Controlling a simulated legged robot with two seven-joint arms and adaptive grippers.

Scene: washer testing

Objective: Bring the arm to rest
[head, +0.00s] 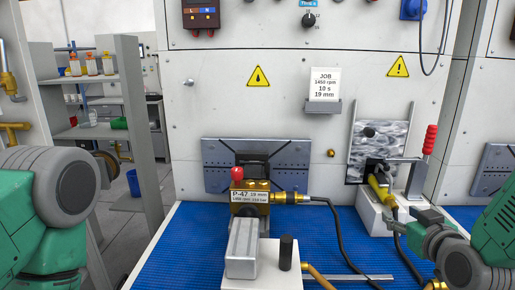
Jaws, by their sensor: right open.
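My right arm comes in from the right edge, and its gripper (396,220) is open near the white block (371,220) under the yellow spray lance (379,188). The gripper is just below and right of the lance; I cannot tell whether they touch. The lance points at a grey patterned plate (378,143) and sits by a toggle clamp with a red handle (430,140). My left arm shows large at the left edge, with its gripper outside the picture.
A brass pump labelled P-47 (256,196) with a grey motor block stands on the blue ribbed mat (185,245). A black hose (341,232) runs from it across the mat. A job card (324,83) is on the wall. The mat's left part is clear.

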